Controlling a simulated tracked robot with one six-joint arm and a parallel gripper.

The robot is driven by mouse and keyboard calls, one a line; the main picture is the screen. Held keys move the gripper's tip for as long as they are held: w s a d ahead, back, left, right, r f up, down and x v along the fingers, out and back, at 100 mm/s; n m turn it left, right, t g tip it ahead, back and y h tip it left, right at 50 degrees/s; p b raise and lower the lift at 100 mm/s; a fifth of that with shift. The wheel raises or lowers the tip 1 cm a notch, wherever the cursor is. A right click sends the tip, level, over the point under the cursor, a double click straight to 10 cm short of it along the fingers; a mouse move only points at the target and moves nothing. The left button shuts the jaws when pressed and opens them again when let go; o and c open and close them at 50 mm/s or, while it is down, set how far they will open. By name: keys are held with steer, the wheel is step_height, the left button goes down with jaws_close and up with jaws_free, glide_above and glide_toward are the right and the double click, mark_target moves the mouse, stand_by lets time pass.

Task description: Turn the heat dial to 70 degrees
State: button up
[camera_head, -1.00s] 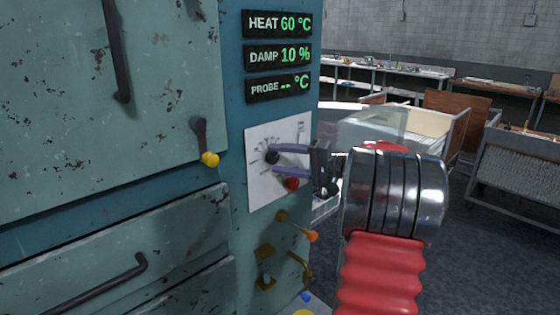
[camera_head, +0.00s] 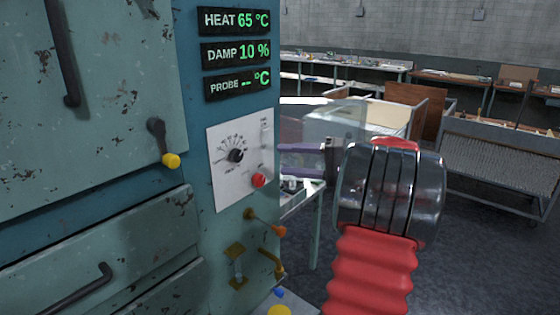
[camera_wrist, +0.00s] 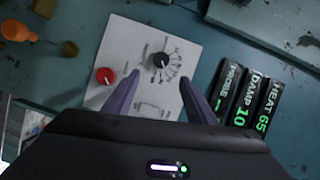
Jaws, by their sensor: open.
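The heat dial (camera_head: 236,156) is a small black knob with a printed scale on a white panel (camera_head: 224,192). It also shows in the wrist view (camera_wrist: 162,60) with a white pointer mark. The heat display (camera_head: 237,20) reads 65 °C in green. My gripper (camera_head: 290,160) is to the right of the panel in the head view, apart from the dial. In the wrist view my two purple fingers (camera_wrist: 158,92) are spread wide, one on each side below the dial, with nothing between them. In the head view the fingers are partly hidden.
Under the panel are an orange-tipped lever (camera_head: 278,230) and brass fittings (camera_head: 236,262). A yellow-tipped handle (camera_head: 171,160) juts out at left. Benches and carts stand behind; open floor lies right.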

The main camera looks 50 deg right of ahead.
mark_target(239, 157)
stand_by(0.3)
steer(key=a+r+m+t+h, duration=0.2)
steer(key=a+r+m, duration=0.1)
steer(key=a+m, duration=0.35)
steer(key=f+m+h, duration=0.1)
steer(key=m, duration=0.4)
steer(key=f+m+h, duration=0.1)
steer(key=m+h, duration=0.1)
steer(key=m, duration=0.4)
steer(key=s+f+m+h, duration=0.1)
steer(key=f+m, duration=0.1)
steer(key=m, duration=0.4)
steer(key=shift+d, duration=0.3)
steer(key=shift+w, duration=0.15)
steer(key=w, duration=1.3)
steer(key=shift+w+a, duration=0.2)
steer(key=shift+w, duration=0.1)
